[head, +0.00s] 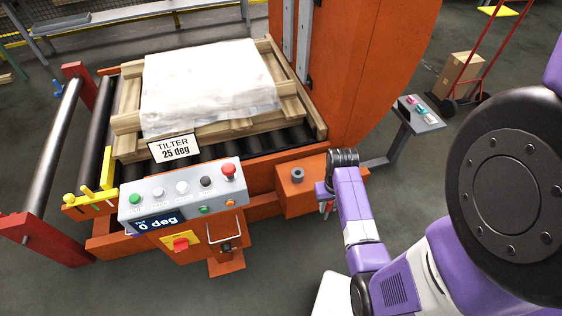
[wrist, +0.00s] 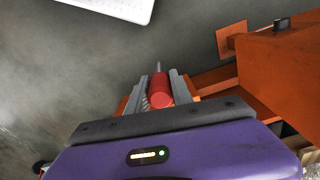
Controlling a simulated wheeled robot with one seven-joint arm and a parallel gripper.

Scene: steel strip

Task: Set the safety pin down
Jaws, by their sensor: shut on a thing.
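The safety pin (wrist: 160,90) has a red cylindrical grip and a thin grey shaft that points away from my wrist. My gripper (wrist: 159,88) is shut on the red grip, with one grey finger on each side. In the head view my gripper (head: 326,195) is at the lower middle, just right of the orange block with a dark round socket (head: 297,175). Only a small bit of red shows below the fingers there; the rest of the pin is hidden.
The tilter's control panel (head: 182,196) reads 0 deg. A wrapped load (head: 210,85) lies on a wooden pallet on the rollers. A yellow bracket with pegs (head: 92,198) is at left. A small button stand (head: 418,114) is at right.

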